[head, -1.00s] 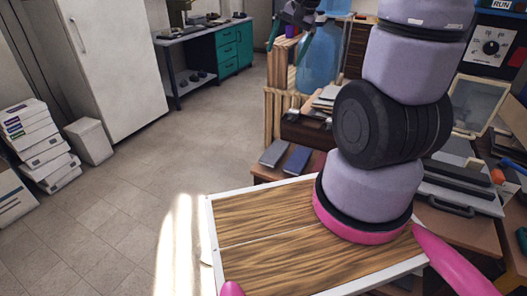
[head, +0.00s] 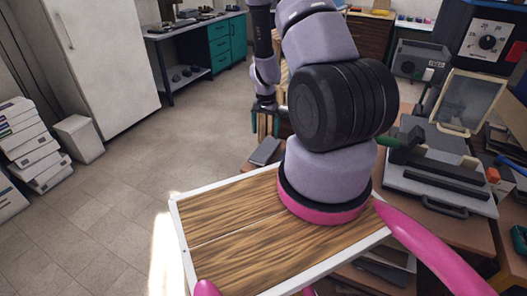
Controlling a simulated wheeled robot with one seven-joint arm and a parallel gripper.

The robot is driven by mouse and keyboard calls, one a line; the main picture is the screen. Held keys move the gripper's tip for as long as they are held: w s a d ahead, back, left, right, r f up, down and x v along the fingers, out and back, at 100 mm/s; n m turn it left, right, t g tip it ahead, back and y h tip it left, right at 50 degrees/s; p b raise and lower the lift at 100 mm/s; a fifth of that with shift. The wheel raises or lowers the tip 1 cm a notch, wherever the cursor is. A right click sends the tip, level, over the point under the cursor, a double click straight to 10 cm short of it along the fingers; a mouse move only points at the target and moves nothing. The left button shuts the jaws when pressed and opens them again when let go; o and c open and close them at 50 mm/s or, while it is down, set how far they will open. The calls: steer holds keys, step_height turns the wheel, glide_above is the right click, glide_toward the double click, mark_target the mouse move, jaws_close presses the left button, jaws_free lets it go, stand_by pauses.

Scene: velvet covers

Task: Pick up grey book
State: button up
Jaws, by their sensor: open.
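The grey book (head: 265,151) lies flat on a low wooden surface, just beyond the far edge of my wood-topped base. My gripper (head: 265,134) points down in the head view, just above the book in the picture. It is open, and I see nothing held in it. The exact height of the fingertips above the book is hard to tell. The blue book that lay to the right of the grey one is hidden now, behind my arm.
A bench with a grey case (head: 440,180) and a framed screen (head: 468,101) stands close on the right. A white cabinet (head: 100,65), a small white bin (head: 79,139) and stacked boxes (head: 35,150) are at left. The tiled floor between is clear.

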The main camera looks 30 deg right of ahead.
mark_target(266, 149)
step_height(266, 149, down, 8)
steer(key=shift+w+d+f, duration=0.1)
stand_by(0.4)
steer(key=c, duration=1.4)
